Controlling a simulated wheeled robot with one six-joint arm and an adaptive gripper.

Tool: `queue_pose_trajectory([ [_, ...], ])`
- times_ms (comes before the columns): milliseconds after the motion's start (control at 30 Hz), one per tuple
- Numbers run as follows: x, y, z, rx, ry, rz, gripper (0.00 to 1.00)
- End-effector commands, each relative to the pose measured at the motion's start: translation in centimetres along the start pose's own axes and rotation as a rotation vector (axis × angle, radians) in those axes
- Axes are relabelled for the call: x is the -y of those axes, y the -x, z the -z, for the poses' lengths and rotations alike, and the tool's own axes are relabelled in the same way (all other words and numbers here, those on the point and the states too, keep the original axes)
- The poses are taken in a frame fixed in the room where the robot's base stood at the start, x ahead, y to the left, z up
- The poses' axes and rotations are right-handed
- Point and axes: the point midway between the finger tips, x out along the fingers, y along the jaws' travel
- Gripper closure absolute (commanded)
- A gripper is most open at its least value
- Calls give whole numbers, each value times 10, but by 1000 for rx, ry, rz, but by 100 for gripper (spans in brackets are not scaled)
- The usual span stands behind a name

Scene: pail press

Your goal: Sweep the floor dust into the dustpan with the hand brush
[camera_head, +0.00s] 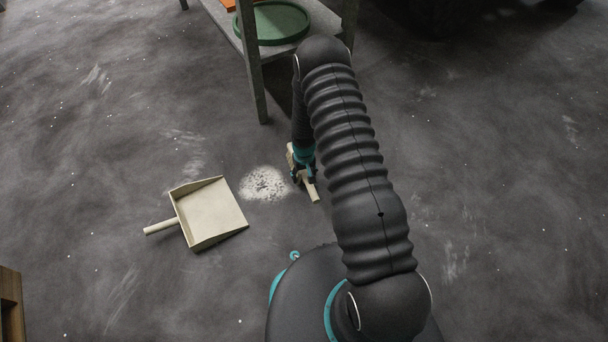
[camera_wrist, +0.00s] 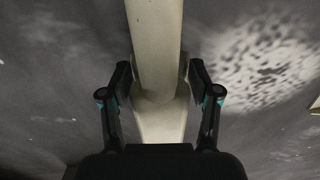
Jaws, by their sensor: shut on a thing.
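A cream dustpan (camera_head: 210,211) lies on the floor left of centre, its handle to the left and its open side facing right toward the dust. A pale patch of dust (camera_head: 264,184) lies just right of the dustpan; it also shows at the right of the wrist view (camera_wrist: 268,68). My gripper (camera_head: 304,174) is shut on the cream hand brush (camera_head: 312,191), just right of the dust. In the wrist view the brush (camera_wrist: 155,40) runs between the two fingers (camera_wrist: 159,92). The brush's bristles are hidden, and I cannot tell whether it touches the floor.
A grey shelf stand (camera_head: 257,85) with a green round tray (camera_head: 272,22) stands behind my gripper. A wooden piece (camera_head: 10,305) is at the lower left edge. The dark floor around the dustpan is open, with faint smears and small white specks.

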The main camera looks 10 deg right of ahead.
Motion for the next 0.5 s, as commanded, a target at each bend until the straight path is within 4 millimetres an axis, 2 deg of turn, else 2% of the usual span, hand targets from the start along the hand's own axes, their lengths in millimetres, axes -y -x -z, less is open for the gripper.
queue_pose_trajectory([
  [500,0,-14,0,-1,0,0,66],
])
